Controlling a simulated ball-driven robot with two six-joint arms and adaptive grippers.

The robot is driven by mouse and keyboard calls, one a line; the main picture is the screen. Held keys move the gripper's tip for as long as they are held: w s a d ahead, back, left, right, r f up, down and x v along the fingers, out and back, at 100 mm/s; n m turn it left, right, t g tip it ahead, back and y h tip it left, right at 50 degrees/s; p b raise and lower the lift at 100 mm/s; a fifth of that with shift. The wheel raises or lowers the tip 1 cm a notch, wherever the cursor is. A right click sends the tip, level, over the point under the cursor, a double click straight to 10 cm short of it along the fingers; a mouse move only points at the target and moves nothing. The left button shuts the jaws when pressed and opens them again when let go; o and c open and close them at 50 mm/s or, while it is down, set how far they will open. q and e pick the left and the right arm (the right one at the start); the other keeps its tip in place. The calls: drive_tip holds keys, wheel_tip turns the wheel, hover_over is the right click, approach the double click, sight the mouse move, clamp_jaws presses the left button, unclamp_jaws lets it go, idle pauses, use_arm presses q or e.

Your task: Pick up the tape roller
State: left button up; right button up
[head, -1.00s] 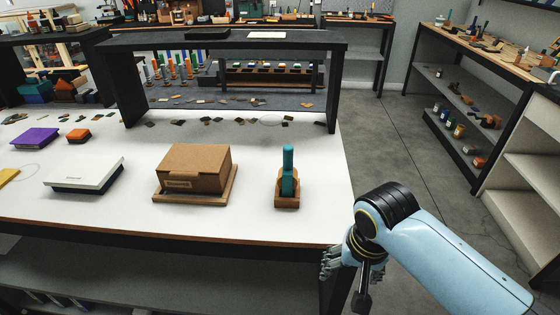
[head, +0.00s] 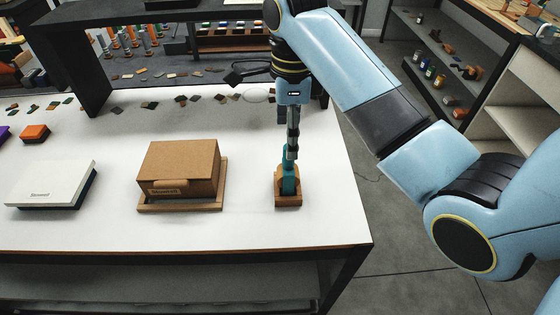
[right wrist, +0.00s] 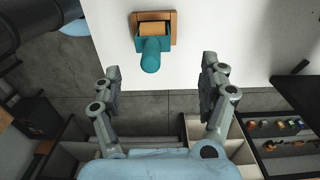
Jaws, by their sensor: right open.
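The tape roller (head: 289,184) has a teal handle and stands upright in a small wooden holder (head: 288,201) near the right end of the white table. My right gripper (head: 291,152) points down over it, and its fingers hide the handle's top in the head view. In the right wrist view the handle (right wrist: 152,55) shows end-on at the top, with the wooden holder (right wrist: 174,27) around a tan roll. There my right gripper (right wrist: 160,72) is open, its fingers spread to either side and slightly below the handle, touching nothing. My left gripper is not in view.
A cardboard box (head: 182,165) on a wooden tray (head: 223,190) stands to the left of the holder. A white-topped pad (head: 50,182) lies farther left. Small swatches (head: 182,98) and a dark raised shelf (head: 85,75) are behind. The table's front strip is clear.

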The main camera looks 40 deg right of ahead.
sight(289, 163)
drive_tip(key=shift+s+f, duration=0.75)
drive_tip(key=shift+f, duration=0.15)
drive_tip(key=shift+w+a+f+p, duration=0.15)
drive_tip(key=shift+f+p, duration=0.1)
drive_tip(key=shift+f, duration=0.2)
drive_tip(key=shift+w+f+p, duration=0.15)
drive_tip(key=shift+f+p, duration=0.05)
drive_tip(key=shift+f, duration=0.25)
drive_tip(key=f, duration=0.4)
drive_tip(key=shift+a+p, duration=0.25)
drive_tip(key=shift+p, duration=0.15)
drive_tip(key=shift+c, duration=0.7)
drive_tip(key=c, duration=0.5)
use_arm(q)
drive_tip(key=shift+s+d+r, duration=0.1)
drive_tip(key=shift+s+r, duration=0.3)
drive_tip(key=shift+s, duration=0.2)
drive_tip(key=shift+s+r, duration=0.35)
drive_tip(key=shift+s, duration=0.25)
use_arm(e)
drive_tip(key=c, duration=0.6)
